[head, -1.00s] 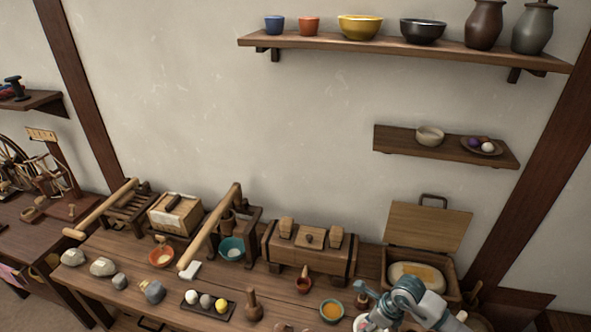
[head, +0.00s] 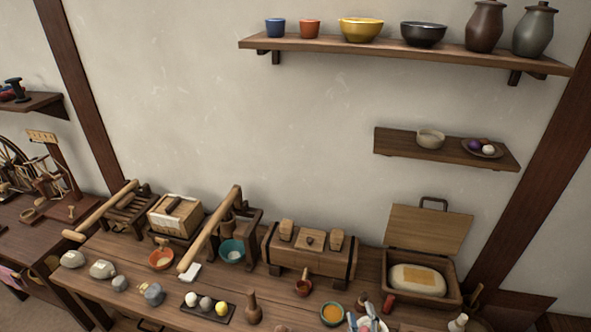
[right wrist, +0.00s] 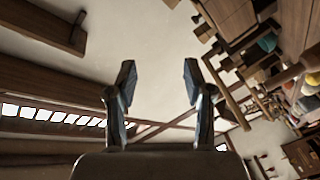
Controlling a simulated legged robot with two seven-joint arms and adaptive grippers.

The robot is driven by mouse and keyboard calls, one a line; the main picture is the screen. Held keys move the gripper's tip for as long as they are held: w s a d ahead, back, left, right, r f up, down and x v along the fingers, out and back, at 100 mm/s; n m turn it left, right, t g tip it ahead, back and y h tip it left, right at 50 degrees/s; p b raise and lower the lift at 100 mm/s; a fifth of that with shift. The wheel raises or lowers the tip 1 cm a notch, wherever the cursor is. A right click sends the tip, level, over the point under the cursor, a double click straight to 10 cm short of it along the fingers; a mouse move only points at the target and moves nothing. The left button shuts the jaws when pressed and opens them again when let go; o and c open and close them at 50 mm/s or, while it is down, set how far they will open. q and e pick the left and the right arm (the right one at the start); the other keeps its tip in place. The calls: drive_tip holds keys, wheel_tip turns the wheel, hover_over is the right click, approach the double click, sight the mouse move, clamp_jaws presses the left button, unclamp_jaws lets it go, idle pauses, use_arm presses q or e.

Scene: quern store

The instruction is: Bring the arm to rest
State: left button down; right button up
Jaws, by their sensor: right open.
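In the right wrist view my right gripper (right wrist: 158,82) is open, its two blue-grey fingers apart with nothing between them. Behind it are bare wall and a dark wooden beam. My left gripper is in neither current view.
On the bench stand a wooden chest (head: 310,250), an open lidded box (head: 460,262) with a pale block, a teal bowl (head: 232,250) and a dark tray (head: 190,311). A long shelf (head: 400,44) and a short shelf (head: 400,142) jut from the wall.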

drive_tip(key=s+d+f+m+g+h, duration=0.1)
drive_tip(key=s+d+f+m+g, duration=0.25)
drive_tip(key=s+f, duration=0.3)
drive_tip(key=s+d+f+m+g+h, duration=0.1)
drive_tip(key=s+d+f+m+g, duration=0.15)
drive_tip(key=s+f+g, duration=0.4)
drive_tip(key=s+a+f+m+g+y, duration=0.15)
drive_tip(key=s+f+g, duration=0.35)
drive_tip(key=s+f, duration=0.75)
drive_tip(key=f, duration=0.8)
drive_tip(key=s+f, duration=0.3)
drive_tip(key=f, duration=0.7)
drive_tip(key=s+f+g, duration=0.1)
drive_tip(key=s+f, duration=0.2)
drive_tip(key=f, duration=0.6)
drive_tip(key=shift+s+f, duration=0.25)
drive_tip(key=shift+f, duration=0.15)
drive_tip(key=shift+m+h, duration=0.25)
